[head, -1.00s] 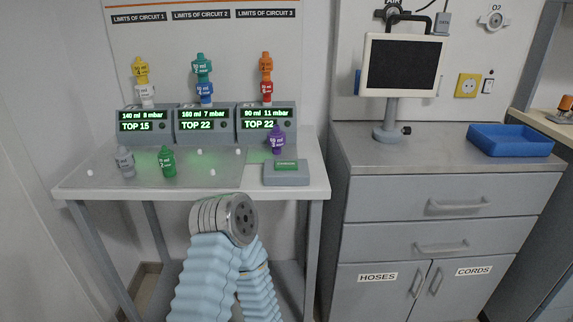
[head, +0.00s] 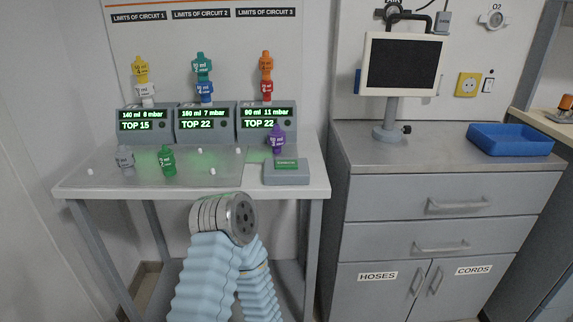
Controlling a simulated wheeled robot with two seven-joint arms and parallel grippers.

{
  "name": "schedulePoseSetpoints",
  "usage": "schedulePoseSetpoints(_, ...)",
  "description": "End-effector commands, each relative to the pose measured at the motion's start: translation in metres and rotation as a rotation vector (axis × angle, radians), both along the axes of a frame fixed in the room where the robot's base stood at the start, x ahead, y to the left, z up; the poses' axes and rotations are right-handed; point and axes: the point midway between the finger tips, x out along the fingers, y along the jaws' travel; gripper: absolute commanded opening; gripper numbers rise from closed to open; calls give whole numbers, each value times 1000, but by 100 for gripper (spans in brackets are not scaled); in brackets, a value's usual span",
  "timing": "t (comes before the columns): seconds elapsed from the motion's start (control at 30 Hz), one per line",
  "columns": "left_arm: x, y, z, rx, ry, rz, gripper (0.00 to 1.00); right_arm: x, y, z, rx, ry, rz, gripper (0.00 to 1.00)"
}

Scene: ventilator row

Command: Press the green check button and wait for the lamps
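The green check button (head: 286,162) sits on a low grey box (head: 286,176) at the right front of the table. Three grey units stand behind it: the left one (head: 146,112) reads 140 ml 8 mbar, TOP 15. The middle one (head: 205,112) reads 160 ml 7 mbar, TOP 22, and the right one (head: 250,112) reads 90 ml 11 mbar, TOP 22. Their displays glow green. Small round spots beside the text look dark, too small to tell as lamps. My blue-sleeved arm shows in front of the table. Neither gripper's fingers show.
Stacked pieces, yellow (head: 140,67), teal (head: 203,65) and orange (head: 266,64) on top, stand on the units. Loose grey (head: 125,160), green (head: 167,162) and purple (head: 277,140) pieces stand on the table. A cabinet (head: 440,195) with a monitor (head: 403,64) and blue tray (head: 510,139) is at right.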

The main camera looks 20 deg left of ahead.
Motion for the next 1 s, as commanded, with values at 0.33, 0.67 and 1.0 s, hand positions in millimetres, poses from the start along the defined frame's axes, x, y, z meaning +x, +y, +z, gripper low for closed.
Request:
schedulePoseSetpoints(0.33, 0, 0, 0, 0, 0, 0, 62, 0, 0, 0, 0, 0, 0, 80)
schedulePoseSetpoints(0.67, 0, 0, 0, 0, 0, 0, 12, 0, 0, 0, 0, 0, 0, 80)
schedulePoseSetpoints(1.0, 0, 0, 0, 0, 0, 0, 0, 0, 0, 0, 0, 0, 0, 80)
